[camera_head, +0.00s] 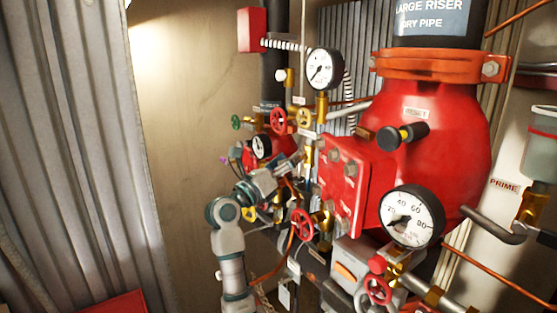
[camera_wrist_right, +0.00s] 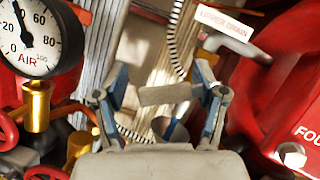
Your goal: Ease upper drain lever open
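The upper drain lever (camera_wrist_right: 238,45) is a short grey handle in the upper right of the right wrist view. A white tag reading "UPPER DRAIN" (camera_wrist_right: 226,24) sits by it. My right gripper (camera_wrist_right: 163,80) is open, with its two blue-padded fingers spread apart. The lever is above and beyond the right-hand finger, not between the fingers. A blank tan plate (camera_wrist_right: 168,94) shows between the fingers; I cannot tell if they touch it. In the head view my right gripper (camera_head: 284,170) is among the valves left of the red riser body, and the lever is hard to make out there. My left gripper is out of view.
The large red riser body (camera_head: 455,120) stands at the right, with its red cover plate (camera_head: 342,185) close to my gripper. Gauges (camera_head: 323,69), red handwheels (camera_head: 301,224) and thin copper pipes crowd the area. The tan wall (camera_head: 180,120) at the left has free room before it.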

